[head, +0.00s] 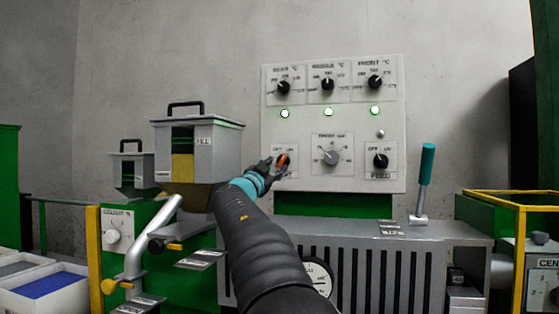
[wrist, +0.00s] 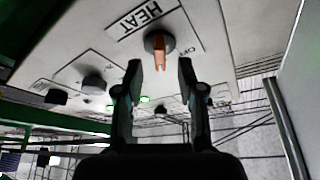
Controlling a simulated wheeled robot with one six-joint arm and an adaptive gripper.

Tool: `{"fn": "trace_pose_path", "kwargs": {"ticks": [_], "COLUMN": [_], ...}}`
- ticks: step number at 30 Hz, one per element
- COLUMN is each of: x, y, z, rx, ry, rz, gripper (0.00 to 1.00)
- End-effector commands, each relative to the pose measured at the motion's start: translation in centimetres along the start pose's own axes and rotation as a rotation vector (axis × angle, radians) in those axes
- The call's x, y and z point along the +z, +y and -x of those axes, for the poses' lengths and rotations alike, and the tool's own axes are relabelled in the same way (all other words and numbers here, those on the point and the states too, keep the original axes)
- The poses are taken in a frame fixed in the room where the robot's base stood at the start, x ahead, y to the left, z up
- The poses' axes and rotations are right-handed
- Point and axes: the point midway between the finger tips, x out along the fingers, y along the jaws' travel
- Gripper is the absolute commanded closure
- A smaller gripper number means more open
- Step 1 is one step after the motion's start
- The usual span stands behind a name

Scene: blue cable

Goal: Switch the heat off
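The heat knob (head: 283,160), a black dial with an orange bar, is at the lower left of the grey control panel (head: 330,112). In the head view its bar leans up and to the right. My gripper (head: 270,168) covers part of it and its plate. In the wrist view the panel is upside down, with the HEAT label (wrist: 143,17) above the knob (wrist: 159,48) and an OFF mark (wrist: 193,37) to its right. My gripper (wrist: 158,66) is open, its two fingertips apart on either side of the bar's lower end. I see a gap on both sides.
The feed knob (head: 380,161) and a grey middle dial (head: 331,157) are to the right. Three lit green lamps (head: 328,111) and three temperature dials (head: 327,84) sit above. A hopper (head: 196,150) stands left; a teal-handled lever (head: 426,170) stands right.

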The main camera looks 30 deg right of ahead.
Motion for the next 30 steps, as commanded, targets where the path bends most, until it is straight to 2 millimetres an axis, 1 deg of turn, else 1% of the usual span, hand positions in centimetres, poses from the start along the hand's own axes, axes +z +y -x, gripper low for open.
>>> {"fn": "trace_pose_path", "kwargs": {"ticks": [1,3,7,12,19,20,21,24,30], "x": [-0.2,-0.2,-0.1,0.0,0.0,0.0,0.0,0.0,0.0], "y": [-0.1,-0.1,-0.1,0.0,0.0,0.0,0.0,0.0,0.0], "z": [-0.9,-1.9,-3.0,-3.6,-3.6,-3.6,-3.6,-3.6,-3.6], "rx": [0.001,0.002,0.0,0.0,0.0,0.0,0.0,0.0,0.0], "ry": [0.0,0.0,-0.001,0.0,0.0,0.0,0.0,0.0,0.0], "rz": [0.001,0.002,0.001,0.0,0.0,0.0,0.0,0.0,0.001], "gripper": [0.61,0.61,0.61,0.61,0.61,0.66,0.76,1.0,1.0]}}
